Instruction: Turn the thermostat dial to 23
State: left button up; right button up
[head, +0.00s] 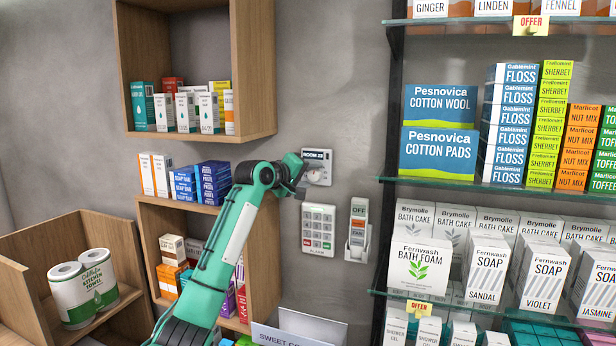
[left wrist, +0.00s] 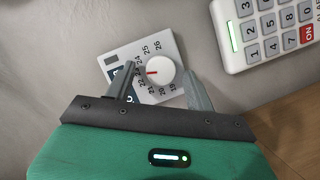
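The thermostat (head: 318,167) is a pale plate on the grey wall, with a dark label that seems to read ROOM 23. In the left wrist view its plate (left wrist: 113,56) carries a round white dial (left wrist: 162,70) ringed by numbers from about 20 to 26. The dial's red mark points left in that view, at about 23; the exact reading is too small to be sure. My left gripper (head: 298,182) is at the thermostat. In the left wrist view its two fingers (left wrist: 160,82) are open, one on each side of the dial, with visible gaps. My right gripper is not in view.
A wooden wall box (head: 257,68) is at upper left. Glass shelves (head: 395,181) of stacked boxes stand at right. Bare wall lies around the thermostat.

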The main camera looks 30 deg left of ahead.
pick_arm(q)
jog(key=shift+s+b, duration=0.5)
jog(key=shift+s, duration=0.05)
jog(key=b+v, duration=0.6)
jog(key=v, duration=0.6)
jog(key=shift+s+a+r, duration=0.15)
jog(key=shift+s+r, duration=0.05)
jog(key=shift+s, duration=0.15)
